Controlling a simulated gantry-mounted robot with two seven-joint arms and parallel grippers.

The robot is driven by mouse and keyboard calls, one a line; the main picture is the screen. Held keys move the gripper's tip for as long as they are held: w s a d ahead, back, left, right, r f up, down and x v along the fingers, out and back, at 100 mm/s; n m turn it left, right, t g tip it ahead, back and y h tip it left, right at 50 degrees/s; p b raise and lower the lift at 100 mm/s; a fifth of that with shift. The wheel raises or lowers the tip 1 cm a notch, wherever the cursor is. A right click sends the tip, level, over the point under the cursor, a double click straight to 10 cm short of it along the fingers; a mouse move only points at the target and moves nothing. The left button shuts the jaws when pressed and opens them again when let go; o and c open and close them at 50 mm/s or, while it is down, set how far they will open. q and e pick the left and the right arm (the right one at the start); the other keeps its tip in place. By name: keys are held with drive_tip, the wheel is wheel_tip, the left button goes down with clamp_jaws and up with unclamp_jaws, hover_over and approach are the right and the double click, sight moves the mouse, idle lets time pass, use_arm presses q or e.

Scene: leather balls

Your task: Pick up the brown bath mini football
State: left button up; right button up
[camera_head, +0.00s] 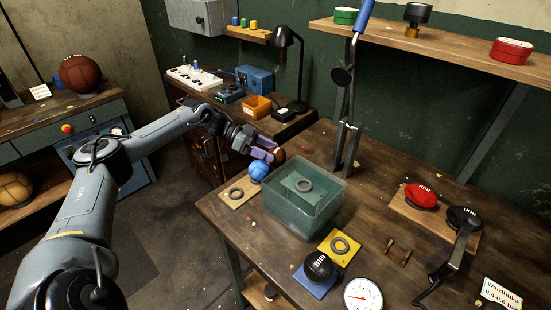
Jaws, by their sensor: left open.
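The small brown ball (279,156) is at the far left part of the workbench, behind the blue ball. My left gripper (270,151) reaches in from the left, with its purple fingers open right beside the brown ball. The fingers partly overlap the ball's left side in the picture; I cannot tell whether they touch it. A translucent teal water bath (322,217) stands just in front and to the right, with a grey ring inside. My right gripper is not in view.
A blue ball (259,171) sits close to the gripper, near a ring on a wooden board (231,199). An upright metal tool with a blue handle (364,16) rises behind the bath.

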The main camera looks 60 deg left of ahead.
use_arm(q)
drive_tip(key=shift+w+d+f, duration=0.25)
drive_tip(key=shift+d+f, duration=0.3)
drive_tip(key=shift+d, duration=0.2)
drive_tip(key=shift+a, duration=0.1)
drive_tip(key=shift+r, duration=0.1)
drive_tip(key=shift+c, duration=0.3)
drive_tip(key=c, duration=0.7)
drive_tip(key=shift+r, duration=0.15)
